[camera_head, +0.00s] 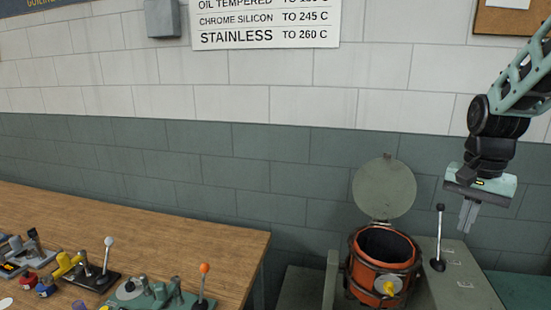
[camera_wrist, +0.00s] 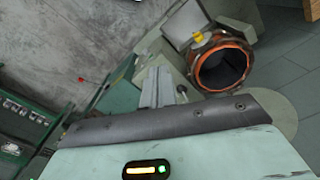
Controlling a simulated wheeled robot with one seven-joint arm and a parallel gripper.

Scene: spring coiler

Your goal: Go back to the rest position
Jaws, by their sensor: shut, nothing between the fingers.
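My gripper (camera_head: 468,214) hangs at the right of the head view, pointing down, with its fingers together and nothing between them. It is in the air at the right of an orange drum-shaped oven (camera_head: 366,272) whose round grey lid (camera_head: 384,188) stands open. A lever with a dark knob (camera_head: 440,208) stands on the grey stand just left of my fingers. I cannot tell the exact gap between them. In the wrist view, my closed fingers (camera_wrist: 154,88) show in front of the lever's area, and the oven's open mouth (camera_wrist: 222,66) lies to their right.
A wooden bench (camera_head: 190,235) at the left carries a lever with a white knob (camera_head: 109,241), a lever with an orange knob (camera_head: 205,268) and several small fixtures. A temperature sign (camera_head: 265,22) hangs on the wall. The air above the bench is clear.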

